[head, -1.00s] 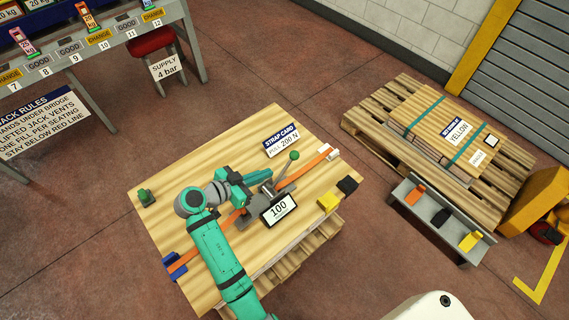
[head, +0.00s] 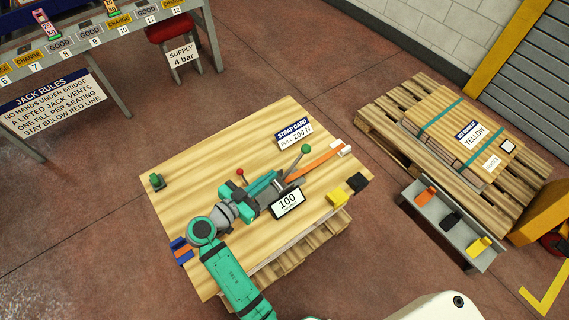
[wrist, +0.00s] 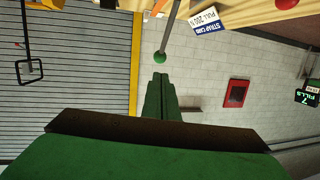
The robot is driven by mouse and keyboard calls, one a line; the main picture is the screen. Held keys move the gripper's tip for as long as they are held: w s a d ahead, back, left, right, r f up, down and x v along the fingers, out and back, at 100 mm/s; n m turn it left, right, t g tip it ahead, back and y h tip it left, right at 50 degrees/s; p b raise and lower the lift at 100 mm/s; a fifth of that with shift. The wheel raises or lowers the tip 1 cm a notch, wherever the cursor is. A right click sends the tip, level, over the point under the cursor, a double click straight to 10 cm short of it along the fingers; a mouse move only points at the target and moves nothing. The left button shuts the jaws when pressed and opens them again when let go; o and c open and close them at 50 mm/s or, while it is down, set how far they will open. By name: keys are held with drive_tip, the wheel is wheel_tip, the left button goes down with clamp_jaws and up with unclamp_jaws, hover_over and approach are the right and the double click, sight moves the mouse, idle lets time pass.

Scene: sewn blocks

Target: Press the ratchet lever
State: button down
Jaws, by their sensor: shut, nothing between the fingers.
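The ratchet lever (head: 292,166) is a thin grey rod with a green ball knob (head: 301,149), rising tilted from the grey ratchet on the wooden table. The knob also shows in the wrist view (wrist: 159,57), just beyond my fingertips. My gripper (head: 276,175) is teal, shut and empty, low over the ratchet on the lever's left side. In the wrist view its fingers (wrist: 159,82) are together and point at the knob; I cannot tell whether they touch the lever. The arm hides much of the ratchet. The display (head: 287,202) reads 100.
The orange strap (head: 318,161) runs to the table's far right edge. A strap card (head: 294,134) reads PULL 200 N. A green knobbed post (head: 157,181) stands left. The table's upper left is clear.

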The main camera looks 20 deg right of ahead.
sight(303, 151)
drive_tip(key=x, duration=1.3)
drive_tip(key=shift+w+d+f, duration=0.1)
drive_tip(key=shift+d, duration=0.2)
drive_tip(key=shift+a, duration=0.15)
drive_tip(key=shift+w, duration=0.1)
